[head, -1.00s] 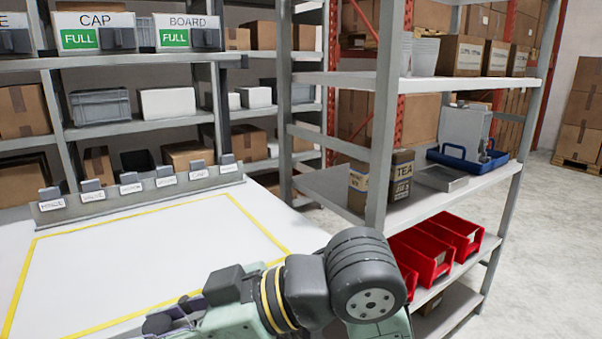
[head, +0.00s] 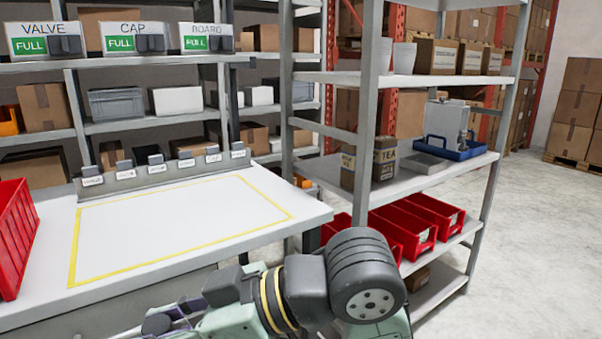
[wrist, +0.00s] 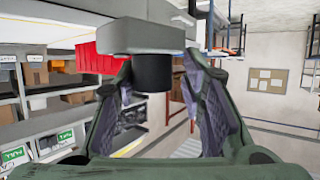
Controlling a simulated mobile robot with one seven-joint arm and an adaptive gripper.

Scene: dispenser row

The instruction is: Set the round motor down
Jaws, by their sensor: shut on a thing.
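In the wrist view, my gripper (wrist: 157,68) has its two fingers on either side of a dark cylinder with a wide pale grey block at its upper end. This held piece appears to be the round motor (wrist: 153,75). It is off any surface as far as I can see, and part of it is hidden by the fingers. In the head view, my arm crosses the bottom edge, and the motor cannot be made out there. A white worktop (head: 318,212) with a yellow outlined rectangle (head: 180,240) lies beyond my arm; the outlined area is empty.
A row of small labelled dispensers (head: 165,172) stands along the worktop's back edge. A red bin (head: 15,235) sits at its left. A grey shelf rack (head: 370,110) at right holds a tea box (head: 384,160), a blue tray (head: 465,152) and red bins (head: 405,225).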

